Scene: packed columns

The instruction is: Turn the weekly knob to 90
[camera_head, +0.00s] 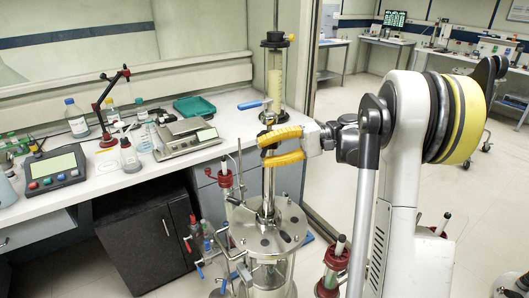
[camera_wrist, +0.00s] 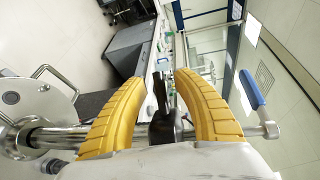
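No label reading "weekly" is legible, so I cannot tell for certain which part is the weekly knob. A dark handle-like piece (camera_wrist: 160,112) shows between my fingers in the wrist view, on a horizontal metal pipe (camera_wrist: 62,134). My gripper (camera_head: 264,149) has two yellow ribbed fingers, spread apart around the top of the near column's metal pipe (camera_head: 268,187). In the wrist view my gripper (camera_wrist: 158,78) straddles the dark piece with gaps visible on both sides. A blue lever handle (camera_head: 254,104) lies above and left of the fingers; it also shows in the wrist view (camera_wrist: 252,90).
A steel-lidded column (camera_head: 262,232) stands below my gripper. A tall clear column (camera_head: 274,80) stands behind. The bench holds a control box (camera_head: 56,170) with coloured buttons, a balance (camera_head: 185,138), a green tray (camera_head: 194,107) and glassware. Red-based columns stand nearby. Open floor lies to the right.

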